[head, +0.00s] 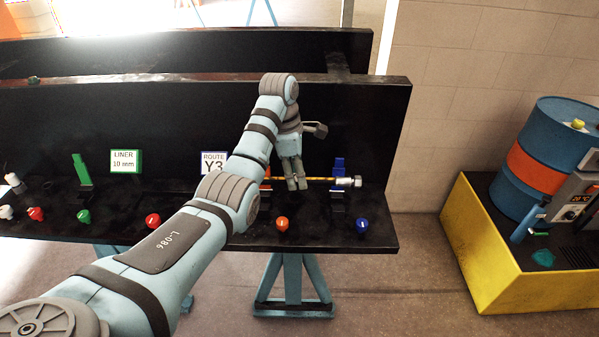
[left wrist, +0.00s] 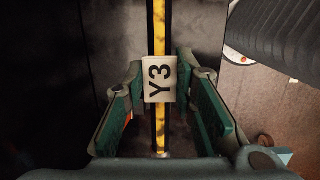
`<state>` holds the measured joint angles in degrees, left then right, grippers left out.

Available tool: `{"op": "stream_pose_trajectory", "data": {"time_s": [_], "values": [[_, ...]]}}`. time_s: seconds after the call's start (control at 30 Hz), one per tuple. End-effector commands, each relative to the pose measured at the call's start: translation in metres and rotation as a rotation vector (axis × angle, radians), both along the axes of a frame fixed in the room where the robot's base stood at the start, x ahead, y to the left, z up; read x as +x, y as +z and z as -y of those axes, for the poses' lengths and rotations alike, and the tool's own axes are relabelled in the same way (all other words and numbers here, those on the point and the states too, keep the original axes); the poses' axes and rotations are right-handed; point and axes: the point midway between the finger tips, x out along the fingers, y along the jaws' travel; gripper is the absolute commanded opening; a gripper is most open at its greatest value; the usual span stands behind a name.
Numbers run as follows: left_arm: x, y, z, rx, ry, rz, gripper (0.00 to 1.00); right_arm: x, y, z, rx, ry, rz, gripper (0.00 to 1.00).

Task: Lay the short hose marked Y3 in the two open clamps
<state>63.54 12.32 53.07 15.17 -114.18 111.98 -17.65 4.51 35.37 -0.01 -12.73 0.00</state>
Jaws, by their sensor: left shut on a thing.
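The short hose (head: 320,179) is yellow and dark with a silver end fitting, and lies about level at the right of the rack. In the left wrist view the hose (left wrist: 160,28) carries a white Y3 tag (left wrist: 159,79) between the green-padded fingers. My left gripper (head: 296,184) is shut on the hose from above. The hose's right part crosses the blue clamp (head: 338,164); I cannot tell whether it rests in it. An orange clamp (head: 266,172) is mostly hidden behind my arm, as is the hose's left end. My right gripper is not in view.
A ROUTE Y3 sign (head: 213,162) and a LINER 10 mm sign (head: 125,161) stand at the black back panel. A green clamp (head: 82,170) stands further left. Several coloured knobs, including an orange one (head: 282,223), line the front. A blue drum (head: 548,160) stands on a yellow base at right.

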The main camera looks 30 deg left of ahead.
Motion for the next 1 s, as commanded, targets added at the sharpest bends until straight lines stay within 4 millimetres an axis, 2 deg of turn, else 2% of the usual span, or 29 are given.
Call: {"op": "stream_pose_trajectory", "data": {"time_s": [0.17, 0.4, 0.73, 1.0], "values": [[0.004, -0.025, 0.004, 0.001, -0.007, -0.004, 0.00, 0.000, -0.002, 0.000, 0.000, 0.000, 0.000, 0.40], [0.005, -0.050, 0.004, 0.000, -0.006, -0.002, 0.00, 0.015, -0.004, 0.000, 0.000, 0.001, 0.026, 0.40], [0.005, -0.054, 0.003, 0.000, -0.006, 0.000, 0.00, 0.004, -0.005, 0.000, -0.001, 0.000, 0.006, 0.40], [0.005, -0.053, 0.004, 0.000, -0.006, 0.000, 0.00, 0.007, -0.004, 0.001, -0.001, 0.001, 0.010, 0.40]]}}
